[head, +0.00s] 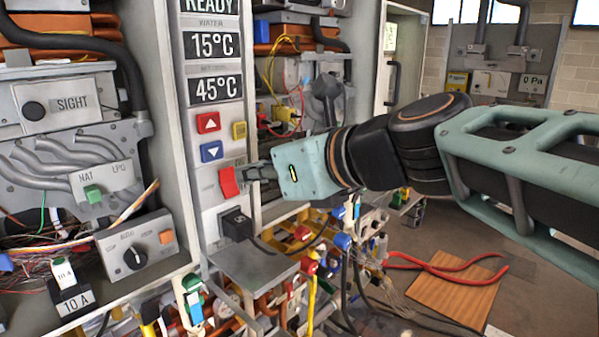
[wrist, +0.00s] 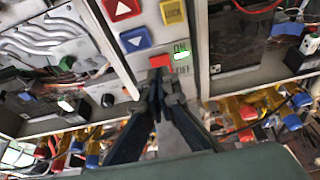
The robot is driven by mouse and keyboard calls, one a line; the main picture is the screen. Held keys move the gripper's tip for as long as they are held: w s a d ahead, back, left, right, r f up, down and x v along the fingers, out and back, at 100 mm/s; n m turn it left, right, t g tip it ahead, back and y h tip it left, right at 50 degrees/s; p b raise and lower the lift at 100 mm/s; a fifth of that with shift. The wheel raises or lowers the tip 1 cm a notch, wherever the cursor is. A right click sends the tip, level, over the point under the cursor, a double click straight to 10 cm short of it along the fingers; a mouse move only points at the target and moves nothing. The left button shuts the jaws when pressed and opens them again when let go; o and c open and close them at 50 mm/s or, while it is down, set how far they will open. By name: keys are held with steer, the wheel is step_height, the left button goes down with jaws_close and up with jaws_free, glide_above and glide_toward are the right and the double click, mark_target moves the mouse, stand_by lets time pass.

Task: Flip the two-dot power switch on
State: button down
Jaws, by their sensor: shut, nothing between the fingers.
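A red rocker switch (head: 229,181) sits on the narrow grey control panel (head: 206,130), below the red and blue arrow buttons. In the wrist view the red switch (wrist: 159,61) is partly covered from below by my fingertips. A lit green mark (wrist: 181,56) stands beside it between the labels ON and OFF. I cannot make out any dots on the switch. My gripper (head: 247,174) is shut and empty, its fingertips at the switch's right edge in the head view. In the wrist view my gripper (wrist: 160,80) points straight at the switch. I cannot tell whether they touch.
The red up button (head: 208,123), blue down button (head: 212,151) and yellow lock button (head: 239,130) are close above. A black plug (head: 236,225) with a cable sits just below. Open cabinets with pipes and wires flank the panel. Red-handled pliers (head: 445,268) lie at the right.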

steer(key=s+d+r, duration=0.5)
steer(key=d+r, duration=0.1)
steer(key=r, duration=0.1)
stand_by(0.3)
steer(key=s+d+f+n+g+h, duration=0.1)
steer(key=s+d+f+n+h, duration=0.1)
steer(key=d+f+n, duration=0.3)
steer(key=s+d+f+n+g+h, duration=0.1)
steer(key=s+d+f+n+h, duration=0.2)
steer(key=f+n, duration=0.9)
steer(key=s+d+f+n+g+h, duration=0.1)
steer(key=s+d+f+n+h, duration=0.1)
steer(key=d+f+n+h, duration=0.3)
steer(key=d+f+n, duration=0.4)
steer(key=f, duration=0.2)
steer(key=shift+s+d+f, duration=0.15)
steer(key=shift+s+d, duration=0.05)
steer(key=shift+s, duration=0.2)
